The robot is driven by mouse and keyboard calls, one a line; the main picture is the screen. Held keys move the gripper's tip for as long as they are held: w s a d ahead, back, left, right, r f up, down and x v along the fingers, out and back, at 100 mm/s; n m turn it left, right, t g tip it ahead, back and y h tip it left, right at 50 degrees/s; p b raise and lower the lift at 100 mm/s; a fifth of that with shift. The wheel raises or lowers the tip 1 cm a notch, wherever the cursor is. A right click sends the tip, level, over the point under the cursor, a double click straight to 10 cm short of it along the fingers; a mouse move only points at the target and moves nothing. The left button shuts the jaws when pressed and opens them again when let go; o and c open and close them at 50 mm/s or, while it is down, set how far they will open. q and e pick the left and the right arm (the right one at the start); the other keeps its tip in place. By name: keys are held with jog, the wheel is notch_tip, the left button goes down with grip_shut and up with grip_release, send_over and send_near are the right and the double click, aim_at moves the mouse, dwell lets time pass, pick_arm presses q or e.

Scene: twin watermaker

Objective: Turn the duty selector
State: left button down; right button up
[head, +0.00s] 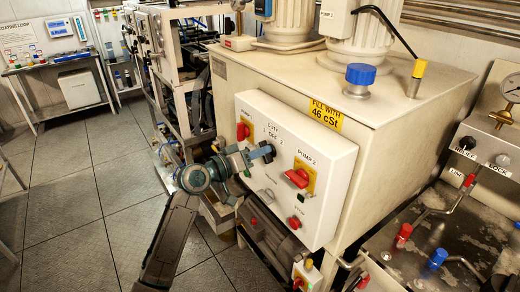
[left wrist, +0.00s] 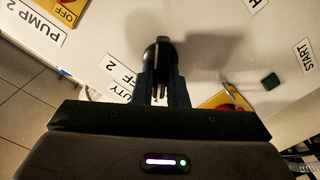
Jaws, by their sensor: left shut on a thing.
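The duty selector is a black knob (head: 268,152) on the white control panel (head: 338,180), below the DUTY, OFF and 2 lettering. My left gripper (head: 259,154) is at the panel front, shut on the knob. In the left wrist view the knob (left wrist: 160,54) stands upright between the two fingers of my left gripper (left wrist: 160,82). My right gripper is not in view.
The red PUMP 1 switch (head: 242,131) is left of the knob and the red PUMP 2 switch (head: 298,177) is right of it. A red button (head: 294,222) sits below. A metal tray with red and blue valve handles (head: 438,256) is at lower right. Floor is open at left.

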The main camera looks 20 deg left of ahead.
pick_arm(q)
jog(key=shift+n, duration=0.6)
jog(key=c, duration=1.4)
grip_release()
jog(key=shift+a, duration=0.1)
jog(key=shift+c, duration=0.2)
jog(key=b+v, duration=0.3)
jog(key=v, duration=0.7)
jog(key=shift+s+a, duration=0.25)
jog(key=shift+s, duration=0.05)
